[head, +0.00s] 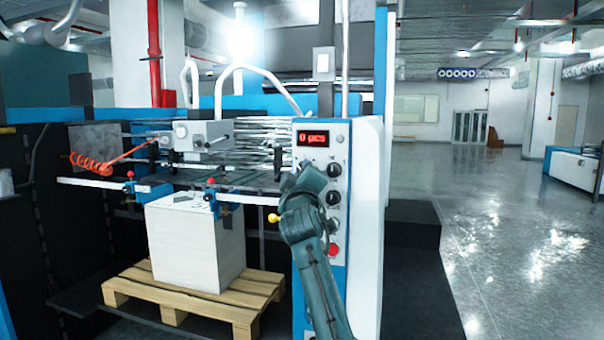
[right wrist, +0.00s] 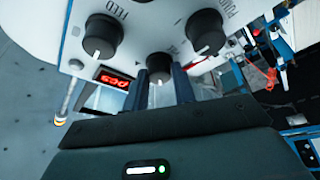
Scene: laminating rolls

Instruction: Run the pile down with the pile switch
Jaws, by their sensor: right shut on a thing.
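The pile (head: 205,243) is a tall white block of sheets on a wooden pallet (head: 240,313), under the feeder. The control panel (head: 341,290) faces me to its right, with a red display (head: 313,138) reading "0 pcs". My right gripper (right wrist: 160,78) is at the panel's upper part, its two fingers closed on the sides of a black knob switch (right wrist: 159,65). That knob's label is too small and covered to read. A knob marked FEED (right wrist: 102,36) and another black knob (right wrist: 205,32) flank it in the right wrist view. My left gripper is not in view.
A red button (head: 333,250) sits lower on the panel. The feeder bar (head: 100,184) with red-topped clamps and a red coiled hose (head: 90,164) are left of the panel. A dark step (head: 412,225) lies to the right, with open shiny floor (head: 510,225) beyond.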

